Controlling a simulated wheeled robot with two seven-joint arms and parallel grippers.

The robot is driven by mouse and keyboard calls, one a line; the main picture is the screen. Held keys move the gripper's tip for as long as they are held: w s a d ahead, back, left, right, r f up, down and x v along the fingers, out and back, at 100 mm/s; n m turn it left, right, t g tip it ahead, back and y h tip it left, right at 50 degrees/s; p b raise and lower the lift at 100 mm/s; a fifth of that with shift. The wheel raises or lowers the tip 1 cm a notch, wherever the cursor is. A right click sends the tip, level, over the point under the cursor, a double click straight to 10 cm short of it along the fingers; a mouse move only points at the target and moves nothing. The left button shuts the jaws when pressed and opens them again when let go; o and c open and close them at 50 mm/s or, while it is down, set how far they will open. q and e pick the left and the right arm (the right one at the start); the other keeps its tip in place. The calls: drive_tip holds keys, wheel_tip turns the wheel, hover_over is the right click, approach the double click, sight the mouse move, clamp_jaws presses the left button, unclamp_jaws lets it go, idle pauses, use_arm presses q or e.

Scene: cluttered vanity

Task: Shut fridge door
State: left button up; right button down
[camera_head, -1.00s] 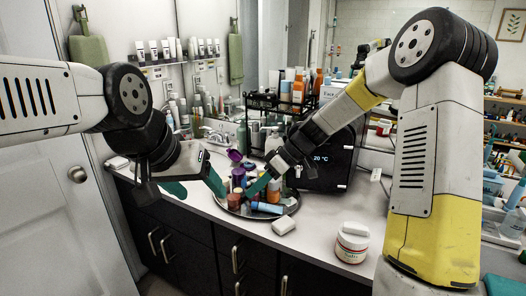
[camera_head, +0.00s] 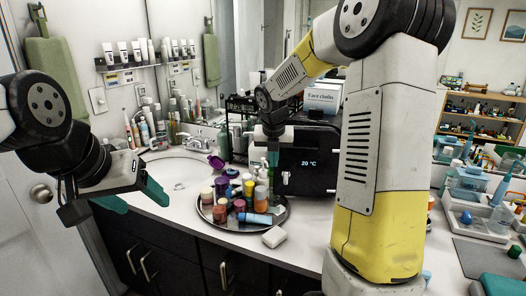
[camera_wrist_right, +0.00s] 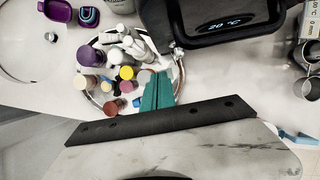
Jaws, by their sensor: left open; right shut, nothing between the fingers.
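The fridge (camera_head: 308,160) is a small black box on the counter with a "20 °C" display and a light handle (camera_head: 286,178) at the left of its front. Its front looks close against the body, but my right arm hides its right side, so I cannot tell if a gap remains. The fridge also shows at the top of the right wrist view (camera_wrist_right: 222,22). My right gripper (camera_head: 273,172) points down, shut and empty, just left of the fridge front and over the tray's back right; its teal fingers (camera_wrist_right: 157,91) are together. My left gripper (camera_head: 134,197) is open and empty, left of the tray.
A round dark tray (camera_head: 212,222) crowded with bottles and jars sits before the fridge. The sink (camera_head: 180,172) is behind left. A face cloths box (camera_head: 322,97) is above the fridge. Some counter at front left is clear.

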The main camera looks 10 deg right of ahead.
drive_tip(key=w+d+f, duration=0.1)
drive_tip(key=w+f, duration=0.2)
drive_tip(key=w, duration=0.2)
drive_tip(key=shift+d+f, duration=0.2)
drive_tip(key=shift+d, duration=0.05)
drive_tip(key=shift+w, duration=0.1)
drive_tip(key=w+d+m+h, duration=0.1)
drive_tip(key=w+d+m, duration=0.1)
drive_tip(key=w, duration=0.4)
drive_tip(key=shift+w+d+m+g, duration=0.15)
drive_tip(key=shift+w+m+g, duration=0.15)
drive_tip(key=shift+m, duration=0.5)
drive_tip(key=shift+s, duration=0.1)
